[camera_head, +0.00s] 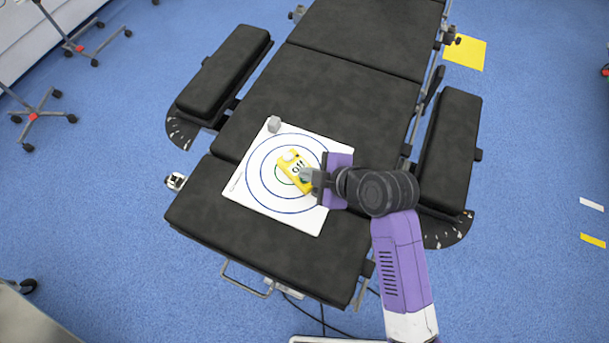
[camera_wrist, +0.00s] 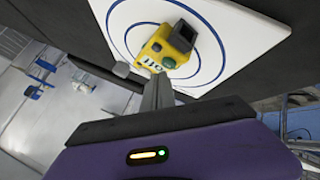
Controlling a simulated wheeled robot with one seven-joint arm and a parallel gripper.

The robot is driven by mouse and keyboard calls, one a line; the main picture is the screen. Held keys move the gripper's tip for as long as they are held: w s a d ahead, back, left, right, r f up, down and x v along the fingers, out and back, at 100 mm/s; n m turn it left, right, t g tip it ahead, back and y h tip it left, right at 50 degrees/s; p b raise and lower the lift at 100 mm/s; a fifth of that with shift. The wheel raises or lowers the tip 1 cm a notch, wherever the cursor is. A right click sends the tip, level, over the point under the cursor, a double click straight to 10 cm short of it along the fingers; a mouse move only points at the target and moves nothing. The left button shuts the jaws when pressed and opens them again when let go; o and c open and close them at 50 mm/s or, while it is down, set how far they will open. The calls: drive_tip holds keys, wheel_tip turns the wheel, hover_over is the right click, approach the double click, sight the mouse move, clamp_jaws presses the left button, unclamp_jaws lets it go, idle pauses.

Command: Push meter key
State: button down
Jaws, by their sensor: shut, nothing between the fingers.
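The yellow meter (camera_head: 293,168) lies on a white sheet with blue rings on the black operating table. In the wrist view the meter (camera_wrist: 172,46) shows a dark square recess at one end, dark lettering on its side and a round green key (camera_wrist: 169,63). My gripper (camera_head: 312,178) is shut and empty, with its fingertips at the meter's right end. In the wrist view the fingertips (camera_wrist: 158,80) are close to the green key; I cannot tell whether they touch it. In the head view my gripper partly hides that end of the meter.
The white ringed sheet (camera_head: 250,203) lies flat on the table. Padded armrests (camera_head: 224,68) flank the black table (camera_head: 325,85). The table top beyond the sheet is clear.

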drive_tip(key=shift+f, duration=0.1)
idle(0.6)
drive_tip(key=shift+f+b, duration=0.35)
drive_tip(key=shift+f, duration=0.1)
idle(0.4)
drive_tip(key=shift+r+p, duration=0.45)
drive_tip(key=shift+r, duration=0.15)
drive_tip(key=shift+r, duration=0.1)
wheel_tip(320, 180, up, 6)
drive_tip(key=p, duration=0.4)
drive_tip(key=shift+p, duration=0.4)
